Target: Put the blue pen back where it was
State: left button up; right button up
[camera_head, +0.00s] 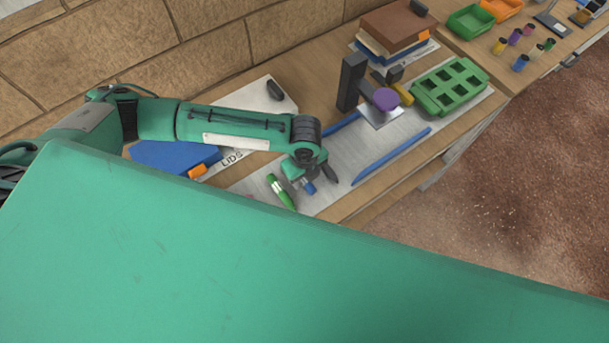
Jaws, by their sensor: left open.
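My left gripper (316,178) reaches in from the left and is low over the front part of the grey mat. It is open. A small blue piece, which looks like the end of the blue pen (309,187), shows at the fingers; the rest of it is hidden, and I cannot tell if they touch it. A green pen (280,192) with a pale band lies just to the left of the gripper. My right gripper is not in view.
Two long blue strips (391,156) lie on the mat. A black stand with a purple knob (385,99) and a green tray with square holes (449,86) are behind. A blue folder (174,157) lies left, by the "LIDS" label. Stacked books (395,30) stand at the back.

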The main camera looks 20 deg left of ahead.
aim_at(304, 179)
pick_arm(q)
notch_tip(304, 179, up, 11)
jog(key=b, duration=0.2)
dwell(0.6)
